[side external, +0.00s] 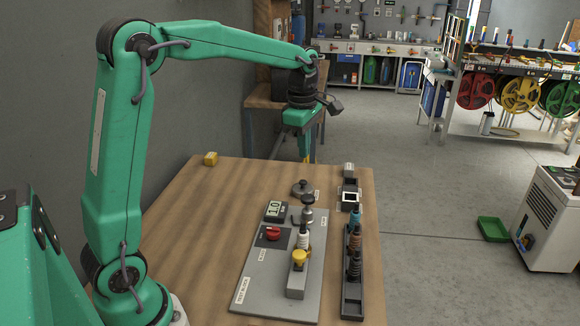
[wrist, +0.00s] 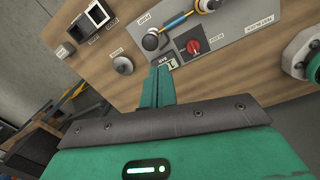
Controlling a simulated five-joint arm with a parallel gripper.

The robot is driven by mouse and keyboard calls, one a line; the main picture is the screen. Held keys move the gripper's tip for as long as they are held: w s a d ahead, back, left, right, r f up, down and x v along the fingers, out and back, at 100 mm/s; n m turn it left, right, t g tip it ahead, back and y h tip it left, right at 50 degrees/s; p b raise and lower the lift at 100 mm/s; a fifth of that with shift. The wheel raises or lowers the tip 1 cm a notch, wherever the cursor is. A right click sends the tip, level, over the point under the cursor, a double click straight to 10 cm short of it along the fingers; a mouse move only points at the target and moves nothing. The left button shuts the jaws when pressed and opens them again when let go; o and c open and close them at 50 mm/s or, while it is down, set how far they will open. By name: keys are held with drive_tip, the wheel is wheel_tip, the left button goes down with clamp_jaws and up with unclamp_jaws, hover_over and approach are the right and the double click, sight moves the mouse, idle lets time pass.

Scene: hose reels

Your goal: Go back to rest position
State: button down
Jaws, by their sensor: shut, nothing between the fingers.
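My green gripper (side external: 304,148) hangs from the raised arm near the far end of the wooden table (side external: 190,235), with its fingers pointing down. In the wrist view my gripper (wrist: 161,72) has its two fingers pressed together with nothing between them. It is apart from the objects on the table. The grey test panel (side external: 250,291) lies on the table closer to the side camera. The panel also shows in the wrist view (wrist: 238,38).
The panel carries a red knob (side external: 272,233), a display (side external: 275,210) and a yellow-capped fitting (side external: 299,257). A black rack (side external: 352,298) stands to its right. A yellow block (side external: 210,159) sits at the table's far left. A grey wall stands behind the arm.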

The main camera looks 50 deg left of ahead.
drive_tip(key=s+d+m+t, duration=0.2)
drive_tip(key=s+d+m, duration=0.2)
drive_tip(key=s+m, duration=0.7)
drive_tip(key=s+d+r+m+t, duration=0.1)
drive_tip(key=s+d+m+t, duration=0.1)
drive_tip(key=s+m, duration=0.9)
drive_tip(key=shift+s+d+m+t, duration=0.4)
drive_tip(key=shift+d+m, duration=0.3)
drive_tip(key=shift+d, duration=0.15)
drive_tip(key=w+a+r+n+g, duration=0.1)
drive_tip(key=w+a+r+n, duration=0.1)
drive_tip(key=w+n, duration=0.4)
drive_tip(key=w+a+r+n+g, duration=0.1)
drive_tip(key=w+r+n+g, duration=0.1)
drive_tip(key=w+n, duration=0.45)
drive_tip(key=w+a+f+n+g, duration=0.1)
drive_tip(key=w+a+f+n, duration=0.1)
drive_tip(key=w+n, duration=0.4)
drive_tip(key=w+a+f+n+g, duration=0.1)
drive_tip(key=w+a+f+n, duration=0.2)
drive_tip(key=w+n, duration=0.4)
drive_tip(key=shift+w+a+n+g, duration=0.15)
drive_tip(key=shift+a+n+g, duration=0.15)
drive_tip(key=shift+a+n, duration=0.5)
